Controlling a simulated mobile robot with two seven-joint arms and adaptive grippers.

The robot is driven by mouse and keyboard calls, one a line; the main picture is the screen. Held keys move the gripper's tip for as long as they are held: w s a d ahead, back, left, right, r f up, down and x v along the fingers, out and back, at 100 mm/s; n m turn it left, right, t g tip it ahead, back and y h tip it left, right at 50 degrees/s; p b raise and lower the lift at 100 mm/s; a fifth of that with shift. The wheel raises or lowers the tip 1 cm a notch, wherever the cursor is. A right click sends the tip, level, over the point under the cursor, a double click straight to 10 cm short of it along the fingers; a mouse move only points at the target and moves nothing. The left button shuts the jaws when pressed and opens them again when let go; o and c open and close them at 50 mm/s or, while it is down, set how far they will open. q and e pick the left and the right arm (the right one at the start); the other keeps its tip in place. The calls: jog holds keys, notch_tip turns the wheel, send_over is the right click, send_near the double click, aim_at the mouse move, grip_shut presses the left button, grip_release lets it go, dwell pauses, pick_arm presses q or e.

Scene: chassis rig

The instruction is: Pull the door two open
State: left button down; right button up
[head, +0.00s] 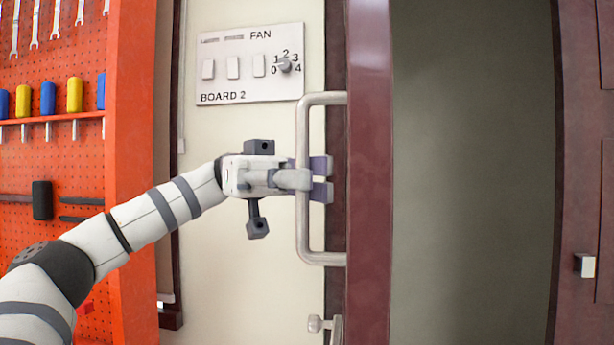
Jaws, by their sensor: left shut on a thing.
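Door two (369,180) is a dark red-brown door seen nearly edge-on in the middle of the head view. It stands swung out beside a grey doorway opening (470,170). Its grey bar handle (321,101) sticks out to the left from the door face. My left gripper (318,179) reaches in from the left and is shut on the upright part of the handle, near its middle. The fingertips pass beyond the bar toward the door face. My right gripper is not in view.
A switch panel marked FAN and BOARD 2 (249,88) is on the cream wall behind my left arm. An orange pegboard (60,160) with hanging tools is at left. A dark red-brown frame (580,150) with a small latch (585,265) borders the right.

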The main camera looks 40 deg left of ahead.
pick_arm(q)
jog(key=c, duration=1.7)
grip_release()
jog(key=shift+o, duration=0.2)
jog(key=v, duration=0.7)
jog(key=shift+a, duration=0.3)
